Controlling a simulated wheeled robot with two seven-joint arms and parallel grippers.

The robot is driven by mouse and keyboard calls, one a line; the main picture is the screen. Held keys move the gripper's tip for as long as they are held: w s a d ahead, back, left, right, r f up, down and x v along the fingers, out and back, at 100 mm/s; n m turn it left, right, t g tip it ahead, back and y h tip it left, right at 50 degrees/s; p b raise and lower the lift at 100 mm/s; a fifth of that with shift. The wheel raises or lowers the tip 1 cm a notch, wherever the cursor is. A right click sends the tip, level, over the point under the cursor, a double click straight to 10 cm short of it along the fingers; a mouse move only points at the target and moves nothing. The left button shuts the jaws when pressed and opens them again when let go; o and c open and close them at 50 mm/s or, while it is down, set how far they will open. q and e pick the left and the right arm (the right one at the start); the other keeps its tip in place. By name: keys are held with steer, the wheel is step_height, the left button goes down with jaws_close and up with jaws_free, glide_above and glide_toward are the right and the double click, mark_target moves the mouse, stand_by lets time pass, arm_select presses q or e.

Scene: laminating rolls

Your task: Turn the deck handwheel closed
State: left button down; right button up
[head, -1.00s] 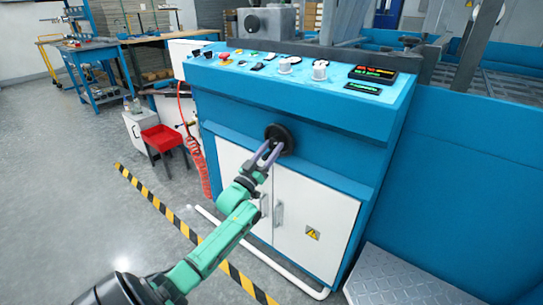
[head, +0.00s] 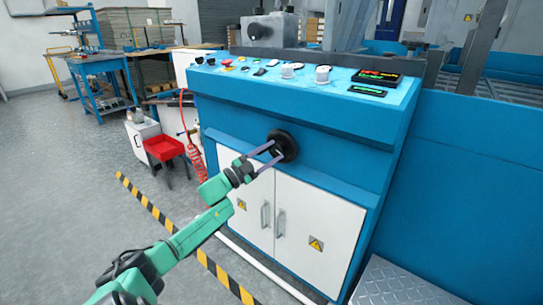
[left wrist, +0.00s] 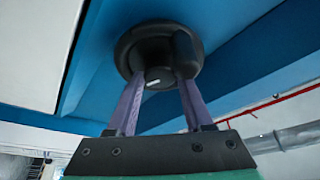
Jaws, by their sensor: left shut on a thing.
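The black round deck handwheel (head: 288,141) sits on the blue front of the machine's deck, above the white cabinet doors. It also shows in the left wrist view (left wrist: 131,44), with a raised dark grip on its right side and a hub bearing a small white mark. My left gripper (head: 277,153) reaches up to it from the lower left. Its two purple fingers are apart, with their tips at the wheel and the hub between them, and it is shut on the handwheel. The fingertips' exact contact is partly hidden. My right gripper is not in view.
The control panel (head: 330,87) with knobs and displays slopes above the wheel. White cabinet doors (head: 315,215) with handles lie below. A metal step plate (head: 405,285) is at lower right.

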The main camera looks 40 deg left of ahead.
arm_select(q)
steer(key=shift+m+g+h, duration=0.5)
steer(key=shift+m, duration=0.7)
steer(key=shift+a+m+g, duration=0.1)
steer(key=shift+m+g, duration=0.2)
steer(key=shift+m, duration=0.7)
steer(key=m+g, duration=0.1)
steer(key=m, duration=0.1)
steer(key=shift+r+m+p, duration=0.15)
steer(key=shift+m+p, duration=0.15)
steer(key=shift+m, duration=0.3)
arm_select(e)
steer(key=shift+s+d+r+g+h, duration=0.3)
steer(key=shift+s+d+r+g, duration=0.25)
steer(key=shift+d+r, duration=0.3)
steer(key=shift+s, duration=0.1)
arm_select(q)
steer(key=shift+c, duration=1.5)
jaws_free()
